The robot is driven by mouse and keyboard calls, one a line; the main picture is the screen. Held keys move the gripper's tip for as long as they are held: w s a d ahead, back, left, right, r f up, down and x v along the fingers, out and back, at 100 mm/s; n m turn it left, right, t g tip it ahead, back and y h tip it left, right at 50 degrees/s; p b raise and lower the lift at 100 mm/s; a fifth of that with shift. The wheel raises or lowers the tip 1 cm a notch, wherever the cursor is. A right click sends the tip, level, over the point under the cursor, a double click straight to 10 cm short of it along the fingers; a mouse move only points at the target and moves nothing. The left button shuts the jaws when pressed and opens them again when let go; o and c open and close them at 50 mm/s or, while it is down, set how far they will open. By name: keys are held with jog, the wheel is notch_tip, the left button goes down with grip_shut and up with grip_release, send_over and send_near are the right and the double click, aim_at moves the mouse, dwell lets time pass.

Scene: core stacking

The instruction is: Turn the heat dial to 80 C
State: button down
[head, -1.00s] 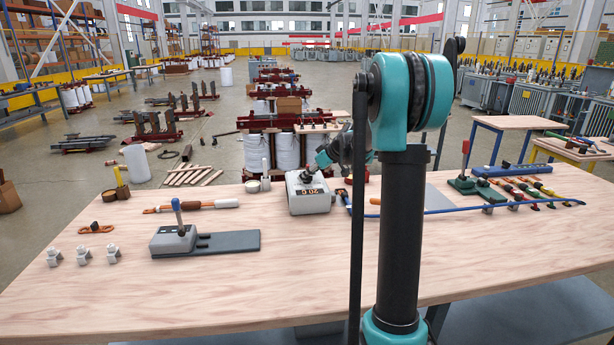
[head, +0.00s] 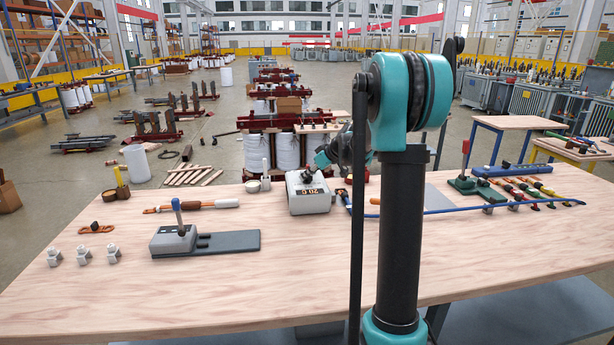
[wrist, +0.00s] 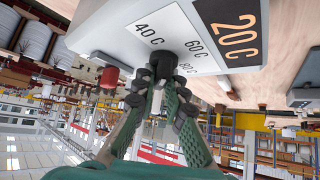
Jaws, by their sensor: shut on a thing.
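The heat control box (head: 309,204) is a white-grey box near the back middle of the table, left of my arm. In the wrist view its white face (wrist: 130,32) shows close up, with marks 40 C, 60 C and a partly covered 80 C. Its black panel (wrist: 232,32) reads 20 C in orange. My gripper (wrist: 166,88) is shut on the black heat dial (wrist: 163,64), with a fingertip on each side of it. The fingers hide part of the dial and the marks beside it, so I cannot tell where its pointer stands.
A grey fixture with a blue-topped lever (head: 176,238) stands front left of the box. A copper-ended tool (head: 190,206) lies left of the box. The front of the wooden table (head: 200,305) is clear.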

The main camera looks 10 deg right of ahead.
jog(key=m+t+h, duration=0.2)
jog(key=m+h, duration=0.1)
jog(key=m, duration=0.1)
jog(key=shift+a+m, duration=0.1)
jog(key=shift+m, duration=0.3)
jog(key=m+h, duration=0.3)
jog(key=m, duration=0.1)
jog(key=shift+m+t+h, duration=0.3)
jog(key=m+h, duration=0.3)
jog(key=m, duration=0.1)
jog(key=shift+g, duration=0.4)
jog(key=shift+m+g+h, duration=0.9)
jog(key=shift+m+h, duration=0.5)
jog(key=shift+m, duration=0.7)
jog(key=c, duration=1.6)
grip_release()
jog(key=shift+s+r, duration=0.1)
